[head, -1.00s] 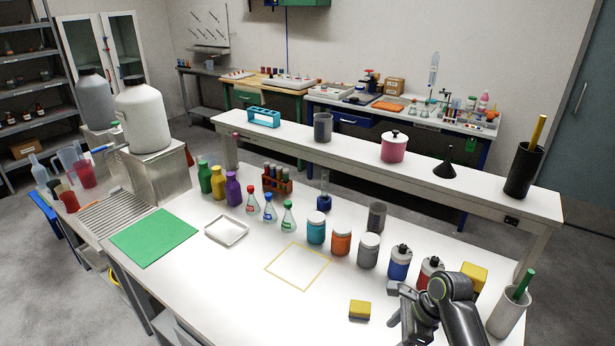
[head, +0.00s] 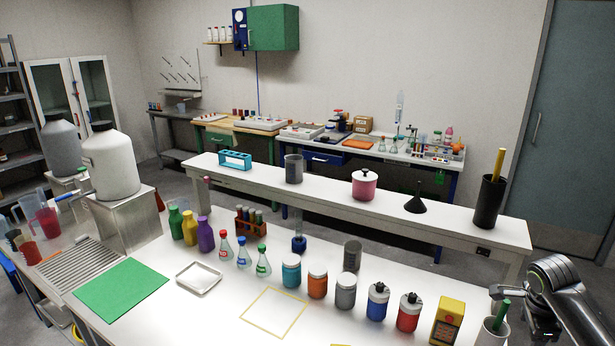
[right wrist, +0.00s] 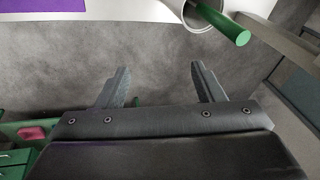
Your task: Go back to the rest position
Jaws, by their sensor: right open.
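My right gripper (right wrist: 160,85) is open and empty in the right wrist view, its two dark fingers apart above the grey floor. In the head view my right arm is at the lower right, beside the right end of the white bench (head: 225,310). A pale cup (head: 492,333) holding a green stick (head: 502,314) stands close to that arm. The cup (right wrist: 190,12) and stick (right wrist: 222,22) also show beyond the fingers in the right wrist view, apart from them. My left gripper is not in view.
A yellow device (head: 447,320), a red-bodied bottle (head: 409,312) and a blue-bodied bottle (head: 377,302) stand left of the cup. A raised shelf (head: 330,185) runs behind them. A green mat (head: 120,288) and metal tray (head: 199,279) lie at left. Floor is open at right.

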